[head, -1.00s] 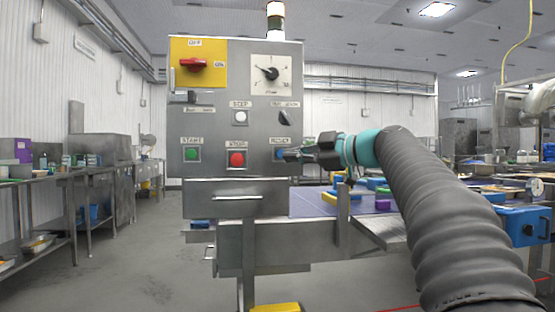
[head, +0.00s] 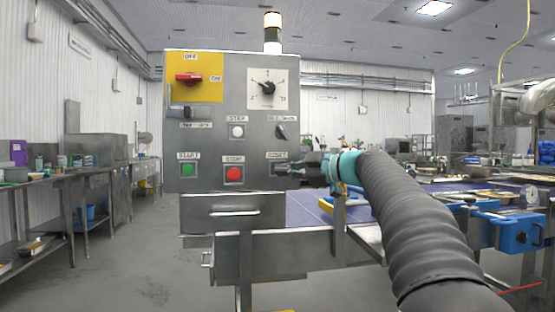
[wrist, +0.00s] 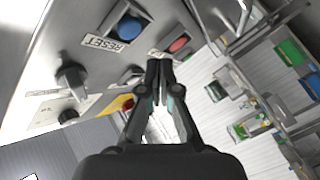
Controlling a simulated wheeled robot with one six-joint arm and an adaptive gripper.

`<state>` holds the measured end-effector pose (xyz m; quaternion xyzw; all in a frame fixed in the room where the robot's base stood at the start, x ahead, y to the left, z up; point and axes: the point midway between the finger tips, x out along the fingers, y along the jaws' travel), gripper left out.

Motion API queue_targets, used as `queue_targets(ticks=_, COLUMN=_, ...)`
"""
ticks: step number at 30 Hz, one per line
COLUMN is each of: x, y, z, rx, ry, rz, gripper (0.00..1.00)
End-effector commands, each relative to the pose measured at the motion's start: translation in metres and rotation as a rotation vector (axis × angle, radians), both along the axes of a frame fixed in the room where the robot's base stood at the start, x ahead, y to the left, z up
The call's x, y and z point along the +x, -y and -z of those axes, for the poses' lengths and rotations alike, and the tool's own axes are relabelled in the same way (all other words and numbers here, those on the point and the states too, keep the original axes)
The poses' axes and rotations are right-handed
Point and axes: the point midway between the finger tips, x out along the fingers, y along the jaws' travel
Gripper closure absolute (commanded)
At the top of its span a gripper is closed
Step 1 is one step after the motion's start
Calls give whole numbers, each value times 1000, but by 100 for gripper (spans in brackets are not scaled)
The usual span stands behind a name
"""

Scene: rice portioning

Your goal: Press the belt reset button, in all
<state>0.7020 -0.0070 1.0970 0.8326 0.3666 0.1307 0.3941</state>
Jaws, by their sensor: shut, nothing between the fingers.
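The reset button shows in the wrist view as a round blue cap (wrist: 130,27) beside a RESET label (wrist: 103,43). In the head view, it sits at the lower right of the grey control panel (head: 215,125), under its RESET label (head: 277,155), partly covered by my gripper. My gripper (head: 287,171) points left at the panel, its tips close to the button. In the wrist view my gripper (wrist: 159,72) is shut and empty. Its tips lie below and right of the blue cap in the picture, apart from it.
The panel also carries a red stop button (head: 234,174), a green start button (head: 188,171), a white step button (head: 237,131), a red rotary switch (head: 189,78) and a dial (head: 268,88). The belt (head: 308,208) runs to the right. The floor (head: 130,250) at left is clear.

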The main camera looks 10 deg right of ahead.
Motion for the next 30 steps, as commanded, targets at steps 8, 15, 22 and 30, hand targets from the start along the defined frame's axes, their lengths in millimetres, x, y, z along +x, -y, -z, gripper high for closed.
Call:
queue_targets(ticks=8, x=23, y=0, z=-1, rx=-1, ry=-1, rz=-1, gripper=100)
queue_targets(ticks=15, x=26, y=0, z=0, rx=-1, ry=1, rz=0, gripper=100)
queue_targets(ticks=22, x=26, y=0, z=0, rx=-1, ry=1, rz=0, gripper=100)
queue_targets(ticks=30, x=26, y=0, z=0, rx=0, ry=0, rz=0, gripper=100)
